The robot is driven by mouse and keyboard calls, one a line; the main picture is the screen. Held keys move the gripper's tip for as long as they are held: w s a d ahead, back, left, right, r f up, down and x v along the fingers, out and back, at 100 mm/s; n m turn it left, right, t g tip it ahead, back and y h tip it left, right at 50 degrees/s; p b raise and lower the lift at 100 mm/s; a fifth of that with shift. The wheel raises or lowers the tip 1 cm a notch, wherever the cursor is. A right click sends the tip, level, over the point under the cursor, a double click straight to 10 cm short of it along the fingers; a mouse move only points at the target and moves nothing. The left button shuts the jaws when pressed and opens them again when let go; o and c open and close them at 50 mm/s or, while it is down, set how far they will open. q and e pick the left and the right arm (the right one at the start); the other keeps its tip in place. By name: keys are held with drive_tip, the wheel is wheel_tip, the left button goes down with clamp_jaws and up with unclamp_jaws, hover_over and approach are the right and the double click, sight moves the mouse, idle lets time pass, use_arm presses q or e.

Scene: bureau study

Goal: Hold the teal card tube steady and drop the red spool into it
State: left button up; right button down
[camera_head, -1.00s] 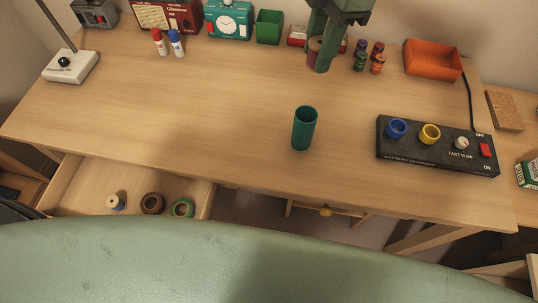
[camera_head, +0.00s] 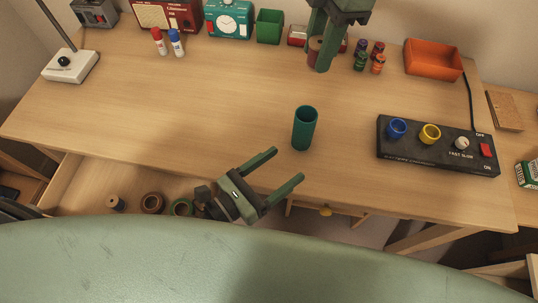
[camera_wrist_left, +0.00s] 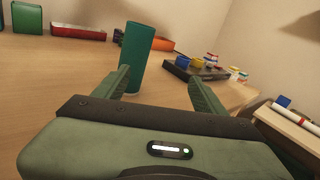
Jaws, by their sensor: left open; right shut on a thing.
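The teal card tube (camera_head: 304,129) stands upright on the desk, its open top facing up. My left gripper (camera_head: 286,166) is open and empty at the desk's front edge, its fingers pointing toward the tube and still apart from it. In the left wrist view the tube (camera_wrist_left: 136,57) stands beyond the fingertips, close to the left finger's line. My right gripper (camera_head: 318,68) is at the back of the desk, shut on a reddish-brown spool (camera_head: 314,47), which I take as the red spool; the fingers partly hide it.
A black control panel (camera_head: 436,158) with blue and yellow cups lies right of the tube. An orange tray (camera_head: 433,72) and several small bottles stand at the back right. The open drawer (camera_head: 80,190) at front left holds a spool and tape rolls.

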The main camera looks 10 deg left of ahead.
sight(297, 134)
use_arm(q)
drive_tip(key=shift+w+a+f+t+y, duration=0.15)
drive_tip(key=shift+w+a+t+y, duration=0.15)
drive_tip(key=shift+w+a, duration=0.3)
drive_tip(key=shift+w+a+f+t+y, duration=0.2)
drive_tip(key=shift+w+a+t, duration=0.1)
drive_tip(key=shift+w+a, duration=0.25)
drive_tip(key=shift+w, duration=0.3)
drive_tip(key=x, duration=1.1)
drive_tip(key=shift+w, duration=0.25)
drive_tip(key=shift+f, duration=0.1)
drive_tip(key=c, duration=1.4)
drive_tip(key=shift+c, duration=0.2)
use_arm(e)
wheel_tip(297, 134, down, 13)
